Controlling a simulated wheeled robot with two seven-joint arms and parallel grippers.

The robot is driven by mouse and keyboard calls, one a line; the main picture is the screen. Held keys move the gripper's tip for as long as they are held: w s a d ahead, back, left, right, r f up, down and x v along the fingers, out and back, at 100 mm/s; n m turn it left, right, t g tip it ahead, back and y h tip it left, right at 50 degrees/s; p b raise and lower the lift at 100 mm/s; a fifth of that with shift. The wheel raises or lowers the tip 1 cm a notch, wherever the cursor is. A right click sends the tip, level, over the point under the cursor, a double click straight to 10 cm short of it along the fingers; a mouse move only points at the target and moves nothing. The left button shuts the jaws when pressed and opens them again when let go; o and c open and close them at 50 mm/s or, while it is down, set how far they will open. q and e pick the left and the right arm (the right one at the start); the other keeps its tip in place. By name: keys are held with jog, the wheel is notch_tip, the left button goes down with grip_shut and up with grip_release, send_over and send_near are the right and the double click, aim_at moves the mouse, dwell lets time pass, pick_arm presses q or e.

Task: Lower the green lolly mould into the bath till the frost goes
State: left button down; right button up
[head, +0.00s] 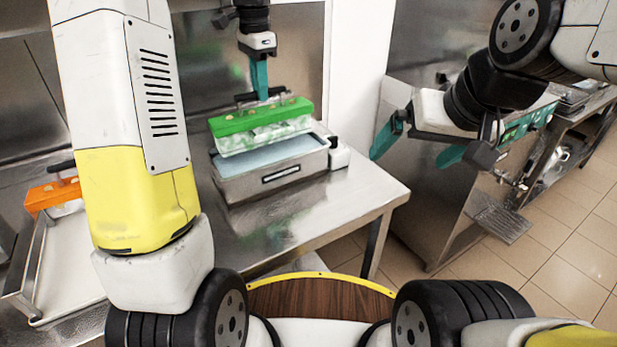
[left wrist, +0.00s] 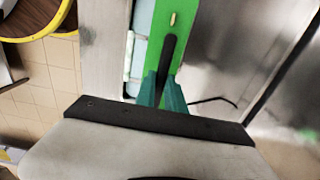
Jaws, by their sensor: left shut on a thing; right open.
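The green lolly mould (head: 260,119) has a green top and a pale, frosty lower part. It is held just above the steel bath (head: 272,180), which has a light blue surface inside. My left gripper (head: 261,92) is shut on the black handle on top of the mould. In the left wrist view the teal fingers (left wrist: 163,92) close around the handle, with the green top (left wrist: 178,45) beneath. Whether the mould's underside touches the liquid is hard to tell. My right gripper (head: 415,145) is open and empty, out to the right of the table.
The bath stands on a steel table (head: 330,205) with a small white unit (head: 339,155) at its right end. An orange-topped mould (head: 54,195) sits at the left, by a white tray (head: 68,262). The table is clear in front of the bath.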

aim_at(262, 111)
pick_arm(q)
jog(key=shift+f, duration=4.5)
dwell(3.5)
